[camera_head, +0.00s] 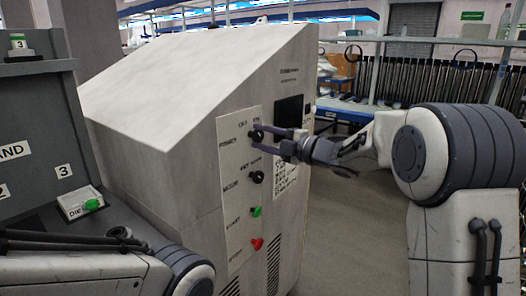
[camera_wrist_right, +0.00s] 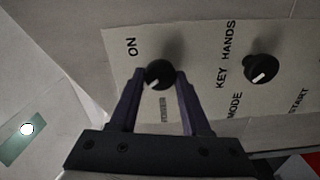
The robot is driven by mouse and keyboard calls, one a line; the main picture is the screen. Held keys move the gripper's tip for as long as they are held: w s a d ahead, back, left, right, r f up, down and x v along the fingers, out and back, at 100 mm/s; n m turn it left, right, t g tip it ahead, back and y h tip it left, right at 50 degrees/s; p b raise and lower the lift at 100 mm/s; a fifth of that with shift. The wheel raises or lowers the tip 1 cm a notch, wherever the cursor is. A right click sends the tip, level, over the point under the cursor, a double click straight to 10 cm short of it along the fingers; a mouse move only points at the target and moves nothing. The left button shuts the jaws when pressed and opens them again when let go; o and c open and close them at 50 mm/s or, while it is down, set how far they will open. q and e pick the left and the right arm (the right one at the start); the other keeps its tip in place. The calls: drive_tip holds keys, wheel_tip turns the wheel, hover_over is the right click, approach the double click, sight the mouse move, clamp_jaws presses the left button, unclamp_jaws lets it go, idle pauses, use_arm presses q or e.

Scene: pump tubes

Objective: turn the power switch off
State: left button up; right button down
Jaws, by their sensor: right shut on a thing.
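The power switch (camera_head: 256,135) is a black round knob near the top of the grey control panel on the machine's front. In the right wrist view it is the knob (camera_wrist_right: 159,73) beside the ON label, and its white mark points down and slightly left. My right gripper (camera_head: 257,139) reaches the panel from the right. Its two fingers lie on either side of the knob and are shut on it, as the right wrist view shows (camera_wrist_right: 157,88). The small label below the knob is partly shaded. My left gripper is not in view; only part of my left arm shows at lower left.
The mode knob (camera_head: 257,177) sits just below the power switch, and it also shows in the right wrist view (camera_wrist_right: 262,68). A green button (camera_head: 256,211) and a red button (camera_head: 257,244) are lower on the panel. A dark screen (camera_head: 288,111) is to the right.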

drive_tip(key=shift+f+n+b, duration=0.2)
drive_tip(key=shift+n+b, duration=0.8)
drive_tip(key=shift+b, duration=0.05)
drive_tip(key=shift+c, duration=2)
unclamp_jaws()
drive_tip(key=shift+r, duration=0.1)
drive_tip(key=shift+s, duration=0.1)
drive_tip(key=v, duration=1)
drive_tip(key=shift+d, duration=0.2)
drive_tip(key=shift+s, duration=0.1)
